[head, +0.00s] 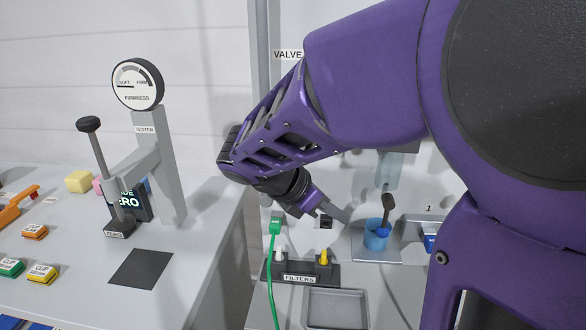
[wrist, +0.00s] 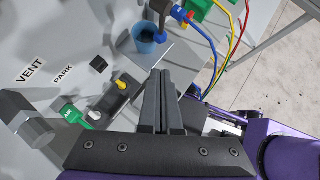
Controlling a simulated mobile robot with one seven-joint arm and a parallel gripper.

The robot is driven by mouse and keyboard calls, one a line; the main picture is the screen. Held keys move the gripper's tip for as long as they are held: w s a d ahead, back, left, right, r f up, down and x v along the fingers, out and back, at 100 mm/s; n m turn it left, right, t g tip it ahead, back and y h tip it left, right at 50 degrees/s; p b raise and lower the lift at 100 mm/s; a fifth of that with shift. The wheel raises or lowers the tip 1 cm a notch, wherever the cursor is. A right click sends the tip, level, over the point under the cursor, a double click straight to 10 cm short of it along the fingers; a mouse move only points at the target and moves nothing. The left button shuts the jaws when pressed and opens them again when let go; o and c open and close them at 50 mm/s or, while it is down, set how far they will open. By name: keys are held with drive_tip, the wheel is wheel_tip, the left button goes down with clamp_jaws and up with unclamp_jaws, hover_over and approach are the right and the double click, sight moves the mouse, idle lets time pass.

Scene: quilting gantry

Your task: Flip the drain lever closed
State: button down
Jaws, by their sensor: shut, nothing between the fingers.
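A small lever (head: 388,204) with a dark handle and a blue pivot stands beside a blue cup (head: 375,238) in the head view. It carries no readable label, so I cannot confirm it is the drain lever. In the wrist view the dark handle (wrist: 163,12) and the cup (wrist: 146,42) show near the top edge. My gripper (head: 343,216) is shut and empty, with its fingertips left of the lever and apart from it in the picture. In the wrist view my gripper (wrist: 160,76) points toward the cup area.
A filter rack (head: 300,278) with white and yellow plugs and a green AIR connector (head: 275,228) stand left of the cup. An empty grey tray (head: 336,308) lies in front. The firmness tester (head: 155,150) stands on the left bench. Colored hoses (wrist: 235,35) run at upper right.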

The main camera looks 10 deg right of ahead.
sight(383, 228)
drive_tip(key=shift+w+d+r+b+x, duration=0.1)
drive_tip(key=shift+d+r+b+x, duration=0.25)
drive_tip(key=shift+b+x, duration=1.15)
drive_tip(key=shift+w+d+r+b+x, duration=0.1)
drive_tip(key=shift+d+r+b+x, duration=0.4)
drive_tip(key=shift+x, duration=1.8)
drive_tip(key=shift+w+d+r+b+x, duration=0.1)
drive_tip(key=shift+r+b+x, duration=0.05)
drive_tip(key=shift+b+x, duration=1.45)
drive_tip(key=shift+w+d+f+p, duration=0.1)
drive_tip(key=shift+d+f+p, duration=0.15)
drive_tip(key=shift+f+p, duration=0.15)
drive_tip(key=shift+h, duration=0.3)
